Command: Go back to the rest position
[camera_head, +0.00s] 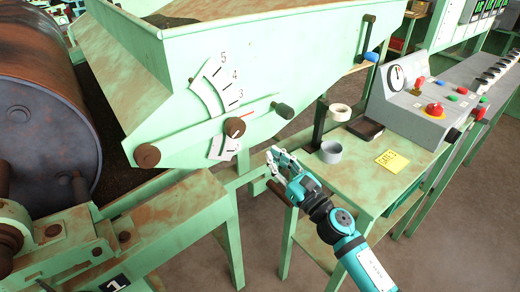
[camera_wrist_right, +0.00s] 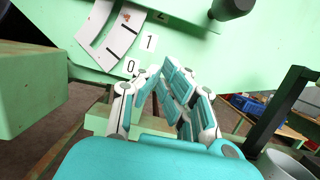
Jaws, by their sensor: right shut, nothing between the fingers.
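My right gripper (camera_head: 277,160) is shut and empty, at the end of my teal arm that comes in from the lower right. It is in front of the green hopper (camera_head: 200,70), below the numbered dial scale (camera_head: 222,90) and left of the small table. In the right wrist view my gripper (camera_wrist_right: 166,72) points at the lower end of the scale (camera_wrist_right: 110,30), near the 0 and 1 marks. I cannot tell from the pictures whether it touches the hopper. My left gripper is not in view.
A green table (camera_head: 350,175) holds a grey cup (camera_head: 330,152), a yellow note (camera_head: 392,161) and a black stand. A grey control panel (camera_head: 420,100) stands behind. A rusty drum (camera_head: 50,100) is at the left. Brown floor (camera_head: 430,250) is open at the lower right.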

